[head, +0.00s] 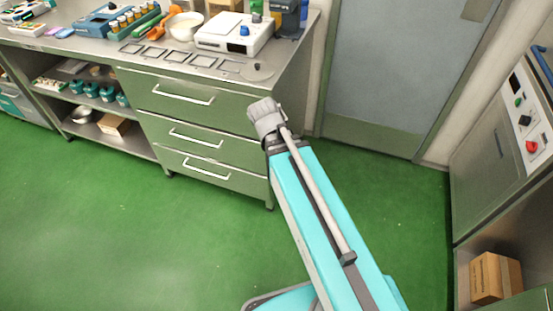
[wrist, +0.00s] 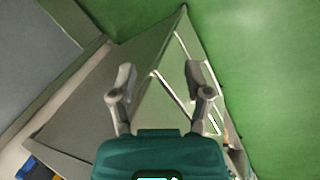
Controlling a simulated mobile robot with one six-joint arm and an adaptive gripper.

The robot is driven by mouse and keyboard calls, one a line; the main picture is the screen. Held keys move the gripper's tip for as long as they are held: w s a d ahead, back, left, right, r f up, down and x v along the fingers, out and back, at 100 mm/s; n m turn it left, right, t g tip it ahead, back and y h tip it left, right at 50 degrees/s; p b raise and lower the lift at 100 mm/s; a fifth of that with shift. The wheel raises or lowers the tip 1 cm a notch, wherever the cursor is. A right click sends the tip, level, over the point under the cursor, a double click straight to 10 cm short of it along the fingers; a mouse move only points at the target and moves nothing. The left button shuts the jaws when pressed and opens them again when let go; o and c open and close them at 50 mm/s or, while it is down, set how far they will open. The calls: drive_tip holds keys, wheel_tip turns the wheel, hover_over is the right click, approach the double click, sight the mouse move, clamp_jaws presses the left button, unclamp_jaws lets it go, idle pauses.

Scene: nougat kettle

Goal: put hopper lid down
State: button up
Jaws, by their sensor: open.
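A flat, round grey disc (head: 257,71) lies on the steel counter near its right front corner in the head view; it may be the hopper lid, but I cannot be sure. My gripper (wrist: 160,78) shows in the wrist view with its two grey fingers spread wide and nothing between them. The drawer cabinet (wrist: 158,108) shows beyond and below the fingers. In the head view my arm reaches up toward the cabinet's right side, and its fingers cannot be made out there. No hopper can be made out.
A grey door (head: 395,70) is behind. A control cabinet (head: 500,150) stands right. Green floor is clear left.

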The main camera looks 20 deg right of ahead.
drive_tip(key=s+m+y, duration=0.1)
drive_tip(key=s+a+m+g+y, duration=0.1)
drive_tip(key=m, duration=0.1)
drive_tip(key=s+a+f+m+y, duration=0.1)
drive_tip(key=s, duration=0.1)
drive_tip(key=shift+m+g, duration=0.3)
